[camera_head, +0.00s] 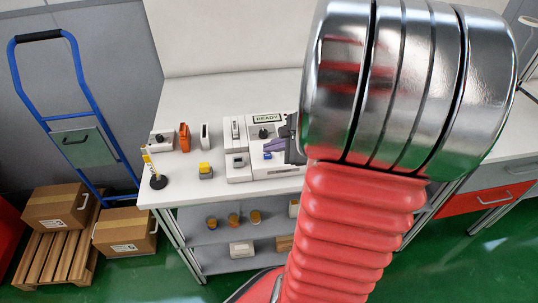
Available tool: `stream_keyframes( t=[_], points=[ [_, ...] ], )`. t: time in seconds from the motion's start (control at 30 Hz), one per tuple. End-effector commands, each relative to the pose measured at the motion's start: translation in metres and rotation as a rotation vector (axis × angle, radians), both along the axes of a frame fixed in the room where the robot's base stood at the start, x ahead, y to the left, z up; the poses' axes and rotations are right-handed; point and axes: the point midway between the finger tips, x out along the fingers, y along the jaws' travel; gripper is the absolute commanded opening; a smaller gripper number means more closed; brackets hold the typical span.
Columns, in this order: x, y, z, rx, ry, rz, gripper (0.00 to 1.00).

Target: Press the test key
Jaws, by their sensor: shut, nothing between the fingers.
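On the white bench top stands a white device with a READY label (267,118). Its face carries a black knob (263,133) and a small blue key (267,156). I cannot read a test label on any key. My gripper (273,147) shows as dark and purple parts over the right side of this device, just above the blue key in the picture. It is shut and empty. My own arm hides the rest of it and the device's right edge. I cannot tell whether the fingertips touch anything.
Left of the device stand white units (238,165), a yellow-topped grey block (205,171), an orange item (185,138) and a black-based stand (158,181).

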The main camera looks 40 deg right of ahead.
Motion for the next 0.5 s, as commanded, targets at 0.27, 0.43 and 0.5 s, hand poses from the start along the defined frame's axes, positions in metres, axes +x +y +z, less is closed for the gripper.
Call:
stream_keyframes(
  t=[0.27, 0.43, 0.5],
  points=[
    [0.0, 0.0, 0.0, 0.0, 0.0, 0.0, 0.0],
    [0.0003, 0.0001, -0.002, 0.001, 0.001, 0.0, 0.0],
    [0.0007, 0.0002, -0.004, 0.002, 0.001, -0.001, 0.0]
  ],
)
